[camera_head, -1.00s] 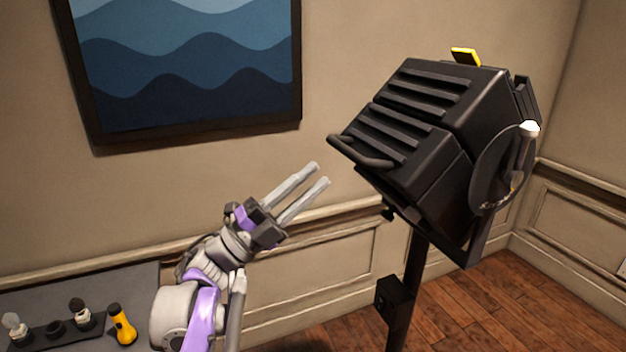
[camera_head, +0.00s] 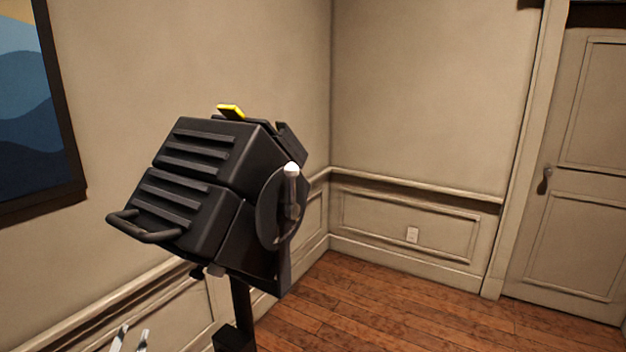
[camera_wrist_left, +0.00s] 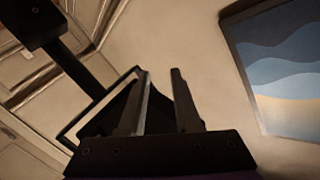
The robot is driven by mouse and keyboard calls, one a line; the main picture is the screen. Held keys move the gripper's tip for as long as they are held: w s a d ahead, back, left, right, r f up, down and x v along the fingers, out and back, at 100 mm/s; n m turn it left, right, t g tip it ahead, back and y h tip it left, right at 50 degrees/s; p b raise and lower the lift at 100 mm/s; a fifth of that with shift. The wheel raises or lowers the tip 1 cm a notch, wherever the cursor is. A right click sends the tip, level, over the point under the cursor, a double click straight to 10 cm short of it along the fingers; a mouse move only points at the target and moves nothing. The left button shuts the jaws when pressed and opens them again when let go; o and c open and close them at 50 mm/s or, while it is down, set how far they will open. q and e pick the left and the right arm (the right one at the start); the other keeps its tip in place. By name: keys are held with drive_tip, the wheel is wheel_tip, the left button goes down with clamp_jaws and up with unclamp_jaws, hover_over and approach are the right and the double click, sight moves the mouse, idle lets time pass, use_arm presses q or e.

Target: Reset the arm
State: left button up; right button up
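My left gripper (camera_head: 129,339) shows only its two pale fingertips at the bottom edge of the head view, left of the lamp's stand. In the left wrist view its two fingers (camera_wrist_left: 160,100) stand apart with a gap between them and nothing held. The rest of my left arm is out of the head view. My right gripper is in neither view.
A large black studio lamp (camera_head: 205,190) on a black stand (camera_head: 241,305) is just right of and above the gripper. A framed wave picture (camera_head: 30,120) hangs at left. Open wooden floor (camera_head: 400,310) lies to the right, with a door (camera_head: 580,170) beyond.

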use_arm(q)
drive_tip(key=s+d+f+n+g+h+p, duration=0.1)
drive_tip(key=s+d+f+g, duration=0.4)
drive_tip(key=f, duration=0.5)
drive_tip(key=s+d+f+n+g+h+p, duration=0.1)
drive_tip(key=s+d+f+g+h, duration=0.3)
drive_tip(key=s+d+f, duration=0.5)
drive_tip(key=shift+s+f+g, duration=0.35)
drive_tip(key=shift+s+g, duration=0.55)
drive_tip(key=shift+s, duration=0.15)
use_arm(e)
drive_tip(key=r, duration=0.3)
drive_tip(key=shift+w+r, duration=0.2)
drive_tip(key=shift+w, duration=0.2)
